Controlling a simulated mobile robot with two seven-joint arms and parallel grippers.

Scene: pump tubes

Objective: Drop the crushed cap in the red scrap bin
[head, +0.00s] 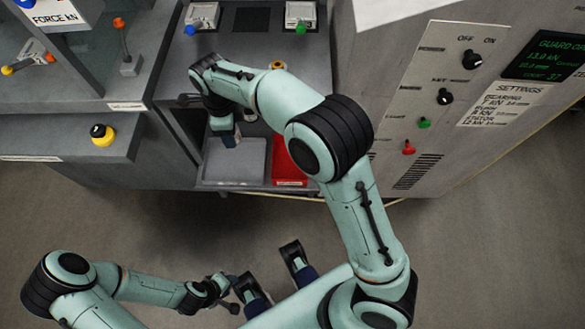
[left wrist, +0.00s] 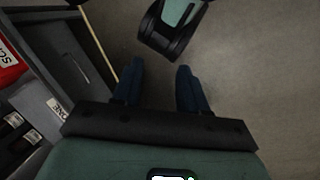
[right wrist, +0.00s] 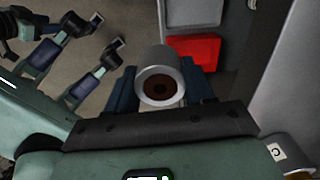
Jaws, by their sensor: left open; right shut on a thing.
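The red scrap bin (head: 289,166) stands at the front of the bench, partly hidden behind my right arm in the head view. My right gripper (head: 230,140) is above the grey tray, left of the bin. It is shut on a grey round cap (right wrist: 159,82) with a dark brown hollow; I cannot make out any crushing. My left gripper (head: 268,267) is open and empty above the floor; its fingers (left wrist: 160,78) stand apart.
A grey tray (head: 236,158) lies directly left of the bin. A tall grey control cabinet (head: 400,60) with knobs stands to the right. A yellow-and-black button (head: 102,135) is on the left bench. Open floor lies in front.

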